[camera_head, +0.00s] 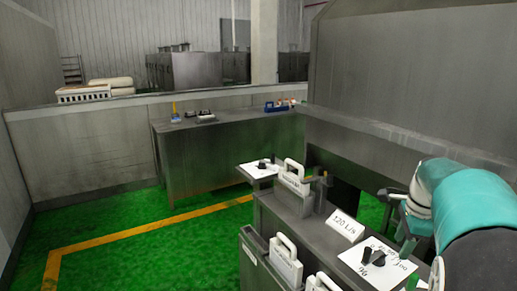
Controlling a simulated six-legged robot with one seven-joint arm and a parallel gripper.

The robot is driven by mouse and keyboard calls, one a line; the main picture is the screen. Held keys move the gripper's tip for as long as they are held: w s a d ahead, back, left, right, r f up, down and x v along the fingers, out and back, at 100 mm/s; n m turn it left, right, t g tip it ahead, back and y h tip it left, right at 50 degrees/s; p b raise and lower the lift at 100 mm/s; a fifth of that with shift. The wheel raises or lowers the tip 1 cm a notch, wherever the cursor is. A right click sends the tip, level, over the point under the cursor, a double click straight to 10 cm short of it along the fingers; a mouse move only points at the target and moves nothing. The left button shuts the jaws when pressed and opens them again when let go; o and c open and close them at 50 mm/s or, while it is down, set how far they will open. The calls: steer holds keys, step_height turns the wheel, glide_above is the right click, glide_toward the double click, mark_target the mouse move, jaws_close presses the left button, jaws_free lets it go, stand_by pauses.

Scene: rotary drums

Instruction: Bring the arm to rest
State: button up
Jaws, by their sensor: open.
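My arm shows at the right edge, with a teal link (472,200) and a dark rounded joint below it. The arm is bent in front of a grey metal bench (290,215). My gripper (394,212) shows only in part at the arm's left side, small and partly hidden by the arm. It is open, and I see nothing held in it. It appears over the right part of the bench top, near a white card (378,262) with dark knobs. I cannot tell its exact height above the bench.
White-handled boxes (286,260) hang on the bench's front. A sign (345,226) and a handled box (292,178) stand on top. A steel table (215,155) with small items stands behind. Green floor (150,225) with a yellow line is clear at left.

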steer(key=s+a+r+n+t, duration=0.1)
steer(key=s+a+r+n, duration=0.1)
steer(key=s+a+n, duration=0.4)
steer(key=s+a+r+n+t, duration=0.1)
steer(key=s+a+r+n, duration=0.2)
steer(key=a, duration=0.5)
steer(key=s+a+f+n+t, duration=0.1)
steer(key=s+a+f+n, duration=0.4)
steer(key=s+a+n, duration=0.5)
steer(key=s+n, duration=0.2)
steer(key=shift+n+t, duration=0.3)
steer(key=shift+t, duration=0.1)
